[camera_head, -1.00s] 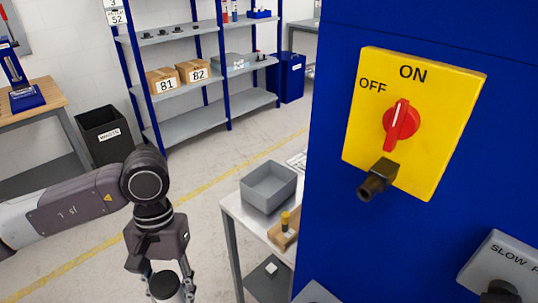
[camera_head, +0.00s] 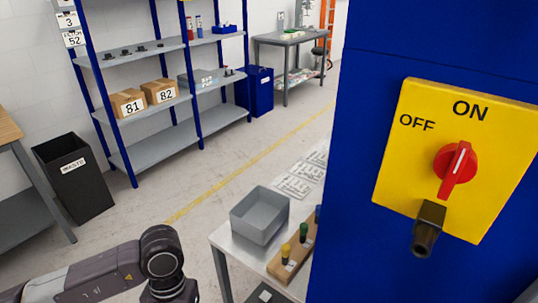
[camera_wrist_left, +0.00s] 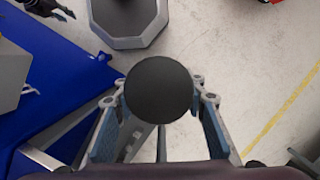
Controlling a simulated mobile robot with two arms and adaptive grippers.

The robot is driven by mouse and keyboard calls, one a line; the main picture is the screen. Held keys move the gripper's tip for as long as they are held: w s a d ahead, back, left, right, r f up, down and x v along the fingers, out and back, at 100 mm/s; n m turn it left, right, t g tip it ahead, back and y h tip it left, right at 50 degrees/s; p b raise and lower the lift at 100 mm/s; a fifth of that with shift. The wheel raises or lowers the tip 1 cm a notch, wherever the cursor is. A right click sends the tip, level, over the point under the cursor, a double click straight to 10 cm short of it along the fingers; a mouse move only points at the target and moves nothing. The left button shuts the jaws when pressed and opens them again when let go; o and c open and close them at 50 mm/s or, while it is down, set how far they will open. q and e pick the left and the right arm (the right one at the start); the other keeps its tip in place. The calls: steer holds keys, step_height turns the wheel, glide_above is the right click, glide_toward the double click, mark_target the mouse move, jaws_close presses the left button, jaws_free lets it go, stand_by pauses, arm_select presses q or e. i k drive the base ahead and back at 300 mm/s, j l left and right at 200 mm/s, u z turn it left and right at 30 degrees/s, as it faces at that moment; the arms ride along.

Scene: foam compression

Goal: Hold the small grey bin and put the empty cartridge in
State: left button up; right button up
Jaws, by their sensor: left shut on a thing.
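The small grey bin (camera_head: 259,214) is an open box standing upright on the light table in the head view; I see nothing inside it. In the left wrist view my left gripper (camera_wrist_left: 160,100) is shut on a dark, round-ended thing, which I take to be the cartridge (camera_wrist_left: 158,85). It is seen end-on, so its length is hidden. In the head view only my left arm shows at the lower left, and its fingers are below the frame. A dark jointed shape at the top left of the wrist view may be my right gripper; its jaws are unclear.
A wooden block (camera_head: 292,262) with several coloured-topped pieces stands beside the bin. The blue cabinet with a yellow switch plate (camera_head: 455,160) fills the right. A black waste bin (camera_head: 73,178) and shelving (camera_head: 155,149) stand behind. Open floor lies between.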

mark_target(261, 220)
steer(key=i+j+z, duration=0.25)
steer(key=j+z, duration=0.15)
steer(key=j, duration=0.25)
steer(key=i+j+z, duration=0.1)
steer(key=j+z, duration=0.35)
steer(key=j, duration=0.25)
steer(key=j+z, duration=0.4)
steer(key=j, duration=0.35)
